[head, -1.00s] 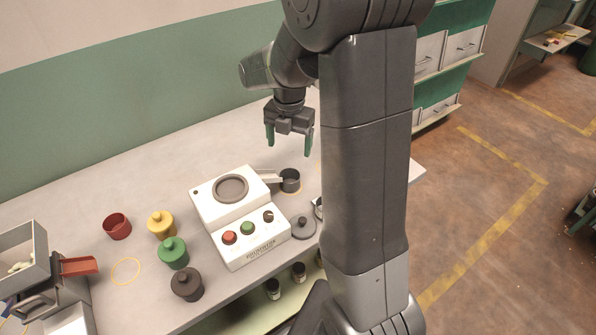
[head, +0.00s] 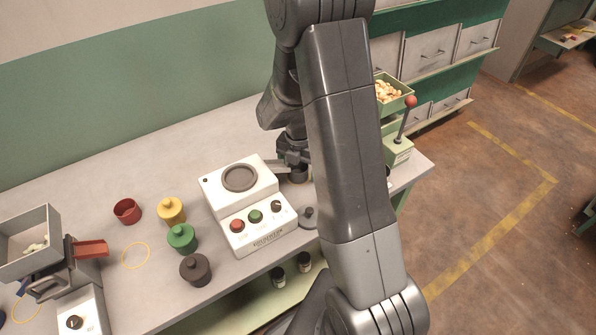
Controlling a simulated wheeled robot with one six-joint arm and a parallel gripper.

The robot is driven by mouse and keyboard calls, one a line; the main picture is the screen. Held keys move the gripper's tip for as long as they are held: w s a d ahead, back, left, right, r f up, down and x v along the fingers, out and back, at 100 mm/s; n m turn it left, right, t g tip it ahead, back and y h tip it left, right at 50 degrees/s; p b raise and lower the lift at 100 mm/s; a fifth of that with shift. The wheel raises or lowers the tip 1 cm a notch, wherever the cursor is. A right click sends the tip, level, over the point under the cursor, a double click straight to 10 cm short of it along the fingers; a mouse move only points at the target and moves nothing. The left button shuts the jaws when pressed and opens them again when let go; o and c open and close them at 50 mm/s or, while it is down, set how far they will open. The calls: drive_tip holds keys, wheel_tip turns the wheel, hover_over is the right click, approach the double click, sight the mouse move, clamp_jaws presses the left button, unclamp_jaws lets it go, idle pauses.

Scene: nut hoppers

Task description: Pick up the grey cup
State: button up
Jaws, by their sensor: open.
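A grey lid (head: 308,217) with a knob lies on the table in front of the cup.
The white machine (head: 247,207) with a round plate and buttons stands left of the cup. A hopper of nuts (head: 389,92) is behind my arm.

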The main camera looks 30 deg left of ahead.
drive_tip(key=c, duration=1.1)
drive_tip(key=shift+o, duration=0.2)
